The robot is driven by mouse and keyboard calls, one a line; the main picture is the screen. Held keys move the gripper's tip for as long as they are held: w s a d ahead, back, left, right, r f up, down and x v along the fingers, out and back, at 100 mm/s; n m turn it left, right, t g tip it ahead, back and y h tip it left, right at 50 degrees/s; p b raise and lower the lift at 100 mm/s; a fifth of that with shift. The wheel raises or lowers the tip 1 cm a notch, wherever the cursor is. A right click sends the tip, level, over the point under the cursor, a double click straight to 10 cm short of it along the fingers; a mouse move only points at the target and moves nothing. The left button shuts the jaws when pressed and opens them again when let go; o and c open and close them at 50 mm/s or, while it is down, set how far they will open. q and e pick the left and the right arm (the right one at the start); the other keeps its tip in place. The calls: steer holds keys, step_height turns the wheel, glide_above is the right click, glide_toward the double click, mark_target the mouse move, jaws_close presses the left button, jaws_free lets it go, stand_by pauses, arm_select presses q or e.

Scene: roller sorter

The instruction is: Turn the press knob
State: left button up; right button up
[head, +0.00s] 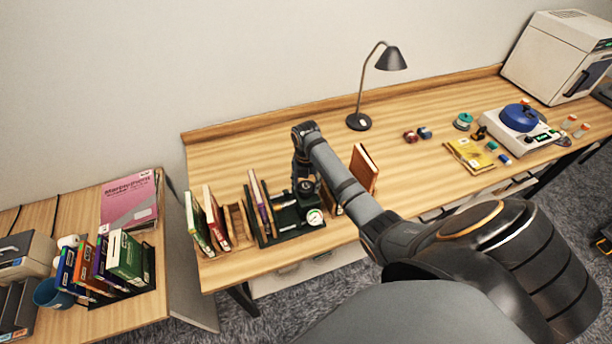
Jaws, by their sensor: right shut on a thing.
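The press (284,230) is a dark green device near the front edge of the wooden desk, between rows of upright books. A round white gauge (314,217) sits at its front right. My right arm reaches in from the lower right, and its wrist bends down over the press. My right gripper (307,187) points down at the top of the press and is shut on the press knob. The knob is mostly hidden by the gripper, so its angle cannot be told. My left gripper is not in view.
Upright books (208,217) stand left of the press, and an orange-brown book (363,168) stands right of it. A black desk lamp (359,121) is behind. A white device with a blue top (520,117) stands further right. The desk's middle is mostly clear.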

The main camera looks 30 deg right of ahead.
steer(key=shift+w+r+n, duration=0.1)
steer(key=shift+n, duration=0.9)
steer(key=shift+n+b, duration=0.5)
steer(key=shift+n, duration=0.4)
steer(key=n+b, duration=0.1)
steer(key=b, duration=0.3)
steer(key=n+b, duration=0.2)
steer(key=b, duration=0.2)
steer(key=shift+f, duration=0.35)
steer(key=shift+r+n+b, duration=0.3)
steer(key=shift+n+b, duration=0.2)
steer(key=shift+b, duration=0.45)
steer(key=o, duration=1.1)
steer(key=shift+o, duration=0.4)
